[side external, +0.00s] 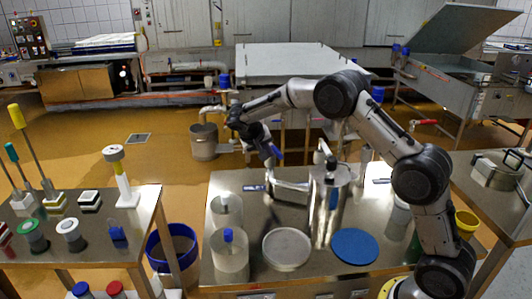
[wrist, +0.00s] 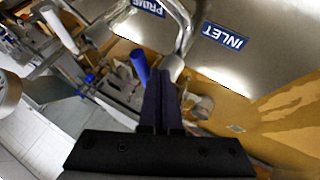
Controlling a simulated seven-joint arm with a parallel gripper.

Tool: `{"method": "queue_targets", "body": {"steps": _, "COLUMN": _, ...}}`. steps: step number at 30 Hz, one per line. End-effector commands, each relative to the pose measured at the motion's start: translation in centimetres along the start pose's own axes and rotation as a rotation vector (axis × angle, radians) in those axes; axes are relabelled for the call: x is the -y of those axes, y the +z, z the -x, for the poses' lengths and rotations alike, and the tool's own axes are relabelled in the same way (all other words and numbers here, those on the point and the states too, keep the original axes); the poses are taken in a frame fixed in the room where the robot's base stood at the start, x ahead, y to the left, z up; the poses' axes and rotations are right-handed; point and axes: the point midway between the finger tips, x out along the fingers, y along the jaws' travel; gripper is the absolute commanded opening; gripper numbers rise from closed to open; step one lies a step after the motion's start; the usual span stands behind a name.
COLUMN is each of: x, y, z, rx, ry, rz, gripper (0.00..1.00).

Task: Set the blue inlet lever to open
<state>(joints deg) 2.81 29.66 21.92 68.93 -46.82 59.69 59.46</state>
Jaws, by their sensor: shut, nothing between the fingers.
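The blue inlet lever (wrist: 140,65) shows in the wrist view as a blue handle by the end of a metal pipe (wrist: 183,38). A blue plate lettered INLET (wrist: 225,36) lies on the steel top to the right of that pipe. My gripper (wrist: 163,75) is shut and empty, its dark fingers together just right of the lever in the picture. I cannot tell whether they touch it. In the side view my gripper (side external: 268,147) hangs above the bench's back left part, near the pipe. The lever's setting is unclear.
A tall metal cylinder (side external: 328,205) stands on the steel bench, with a blue disc (side external: 354,246), a pale disc (side external: 287,249) and clear containers (side external: 229,250) in front. A plate lettered PRIME (wrist: 150,6) is left of INLET. A left table (side external: 75,245) holds brushes and moulds.

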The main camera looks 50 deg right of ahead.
Motion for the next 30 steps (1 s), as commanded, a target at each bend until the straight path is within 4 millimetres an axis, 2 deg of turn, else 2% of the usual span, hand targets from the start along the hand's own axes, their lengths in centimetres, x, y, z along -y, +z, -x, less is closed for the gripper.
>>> {"method": "queue_targets", "body": {"steps": 30, "x": -1.2, "y": 0.4, "z": -0.4, "rx": -0.12, "ry": -0.126, "rz": 0.209, "gripper": 0.0}}
